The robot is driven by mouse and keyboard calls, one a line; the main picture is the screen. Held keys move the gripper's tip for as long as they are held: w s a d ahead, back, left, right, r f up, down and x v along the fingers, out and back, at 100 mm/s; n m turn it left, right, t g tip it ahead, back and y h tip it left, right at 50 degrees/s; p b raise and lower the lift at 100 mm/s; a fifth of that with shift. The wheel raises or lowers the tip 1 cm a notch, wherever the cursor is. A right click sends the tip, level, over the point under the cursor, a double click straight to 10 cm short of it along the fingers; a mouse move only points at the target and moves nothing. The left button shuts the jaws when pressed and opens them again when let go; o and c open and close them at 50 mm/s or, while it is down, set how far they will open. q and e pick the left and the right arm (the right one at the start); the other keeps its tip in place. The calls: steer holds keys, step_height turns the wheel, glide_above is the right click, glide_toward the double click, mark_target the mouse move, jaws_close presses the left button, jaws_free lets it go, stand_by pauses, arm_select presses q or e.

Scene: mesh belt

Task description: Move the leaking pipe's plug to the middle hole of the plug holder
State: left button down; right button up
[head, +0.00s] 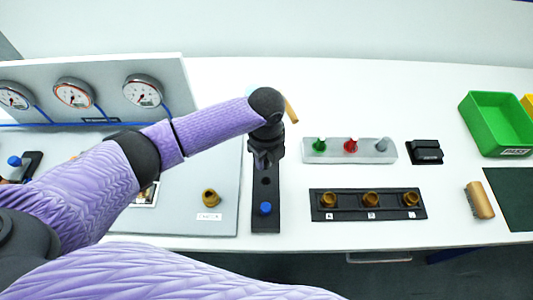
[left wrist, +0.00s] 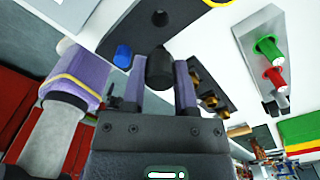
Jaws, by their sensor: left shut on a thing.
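A dark strip (head: 265,223) with a blue plug (head: 265,208) in its front position and a dark round spot in its middle lies right of the gauge panel; I take it for the plug holder. The strip (left wrist: 190,42) and blue plug (left wrist: 122,56) also show in the left wrist view. My left gripper (head: 262,160) is over the strip's rear part and hides it. In the left wrist view, my left gripper (left wrist: 160,58) is shut on a black plug (left wrist: 160,70). Whether this plug touches the strip cannot be told. My right gripper is not in view.
Several gauges (head: 143,91) stand at the back left. A brass fitting (head: 210,197) is left of the strip. To the right are a tray (head: 331,158) with green, red and grey plugs, a black rack (head: 350,211) with brass sockets, a brush (head: 479,200) and a green bin (head: 495,125).

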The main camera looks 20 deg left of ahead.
arm_select(q)
step_height(320, 180, down, 5)
steer(key=b, duration=0.4)
steer(key=shift+f, duration=0.4)
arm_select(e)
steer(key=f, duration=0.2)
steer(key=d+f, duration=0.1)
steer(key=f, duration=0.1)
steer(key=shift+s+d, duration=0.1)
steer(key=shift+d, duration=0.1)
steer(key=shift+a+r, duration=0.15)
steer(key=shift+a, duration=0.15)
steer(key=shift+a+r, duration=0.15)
arm_select(q)
steer(key=shift+p, duration=0.3)
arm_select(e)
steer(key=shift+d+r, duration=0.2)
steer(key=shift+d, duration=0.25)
arm_select(q)
steer(key=shift+r, duration=0.1)
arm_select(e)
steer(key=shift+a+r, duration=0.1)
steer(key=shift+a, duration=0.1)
